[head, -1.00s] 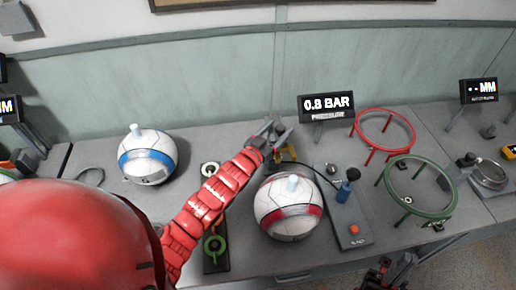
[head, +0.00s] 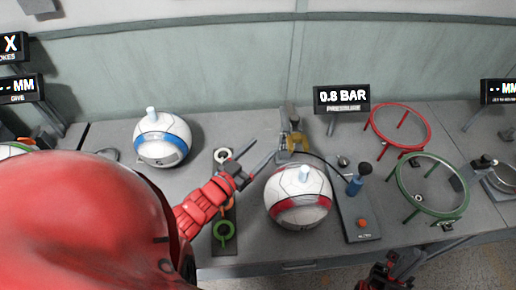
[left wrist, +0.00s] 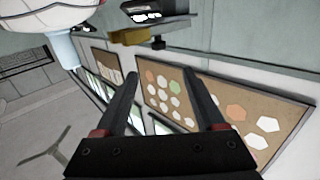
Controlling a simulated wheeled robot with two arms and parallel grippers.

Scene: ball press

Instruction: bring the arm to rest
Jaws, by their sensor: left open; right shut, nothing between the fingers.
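My left gripper (head: 262,150) is at the end of the red arm, left of and above the white-and-red ball (head: 298,205). Its two fingers are spread and empty, apart from the ball. In the left wrist view the open fingers (left wrist: 163,95) have nothing between them. My right gripper (head: 396,268) shows small at the bottom edge, shut, below the bench front.
A yellow fitting (head: 294,142) with a black hose is at a grey holder behind the ball. A blue-and-white ball (head: 162,137) sits left. The pressure display (head: 342,98) reads 0.8 BAR. Red (head: 428,131) and green (head: 463,205) ring stands are right.

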